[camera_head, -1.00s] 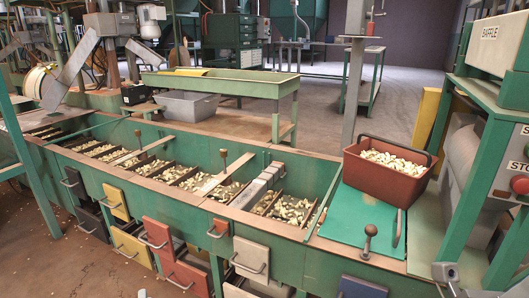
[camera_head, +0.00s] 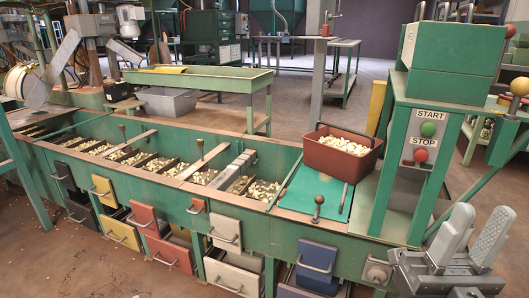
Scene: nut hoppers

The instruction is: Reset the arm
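My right gripper (camera_head: 474,228) is at the lower right, in front of the green machine with the buttons. Its two grey fingers point up and stand apart, with nothing between them. My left gripper is not clearly in view. The red-brown bin (camera_head: 324,160) of nuts stands on the green plate at the right end of the hopper bench, apart from my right gripper.
A green hopper bench (camera_head: 285,243) with nut-filled compartments and coloured drawers runs across the middle. A machine with a green START button (camera_head: 428,130) and a red STOP button (camera_head: 420,155) stands at the right. Floor (camera_head: 60,260) shows at the lower left.

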